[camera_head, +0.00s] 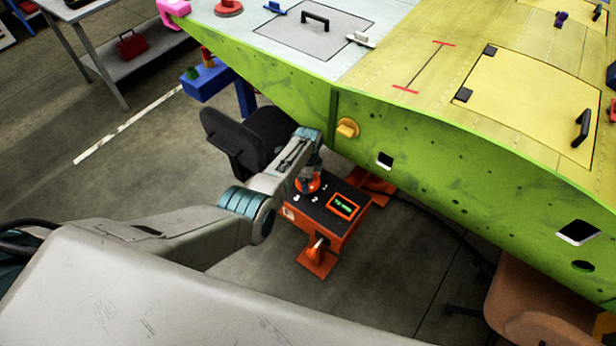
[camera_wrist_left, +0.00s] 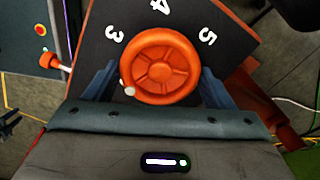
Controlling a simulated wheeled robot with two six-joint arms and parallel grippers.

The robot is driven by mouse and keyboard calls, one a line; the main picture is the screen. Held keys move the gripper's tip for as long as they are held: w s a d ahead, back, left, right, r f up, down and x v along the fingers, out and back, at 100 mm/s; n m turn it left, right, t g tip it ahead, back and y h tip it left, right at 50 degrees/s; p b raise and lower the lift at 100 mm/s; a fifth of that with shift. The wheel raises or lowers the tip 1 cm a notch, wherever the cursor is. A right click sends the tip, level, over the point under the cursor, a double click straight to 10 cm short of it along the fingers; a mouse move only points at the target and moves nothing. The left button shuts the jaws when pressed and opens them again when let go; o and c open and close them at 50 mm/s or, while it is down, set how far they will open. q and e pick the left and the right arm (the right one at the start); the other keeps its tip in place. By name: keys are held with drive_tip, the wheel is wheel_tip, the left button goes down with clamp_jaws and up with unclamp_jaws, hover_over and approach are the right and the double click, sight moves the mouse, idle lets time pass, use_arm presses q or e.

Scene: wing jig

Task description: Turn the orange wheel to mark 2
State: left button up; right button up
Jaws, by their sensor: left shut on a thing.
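The orange wheel (camera_wrist_left: 160,66) has spokes and sits on a dark dial plate (camera_wrist_left: 222,22) with white figures 3, 4 and 5 showing. A white dot (camera_wrist_left: 128,91) is on the wheel's lower left rim, below the side where figure 3 (camera_wrist_left: 114,33) stands. Other marks are hidden in the wrist view. My left gripper (camera_wrist_left: 156,84) is shut on the wheel, with one finger on each side of it. In the head view the wheel (camera_head: 309,186) shows under my left gripper (camera_head: 307,177), on top of an orange box (camera_head: 315,231). My right gripper is not in view.
A small display with green text (camera_head: 343,206) is on the box top. A green wing panel (camera_head: 420,160) overhangs behind the box. A dark chair (camera_head: 250,135) stands close behind my left arm. A brown seat (camera_head: 535,305) is at lower right.

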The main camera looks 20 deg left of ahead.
use_arm(q)
drive_tip(key=o, duration=1)
drive_tip(key=shift+r, duration=0.6)
wheel_tip(320, 180, up, 10)
drive_tip(key=shift+f, duration=0.2)
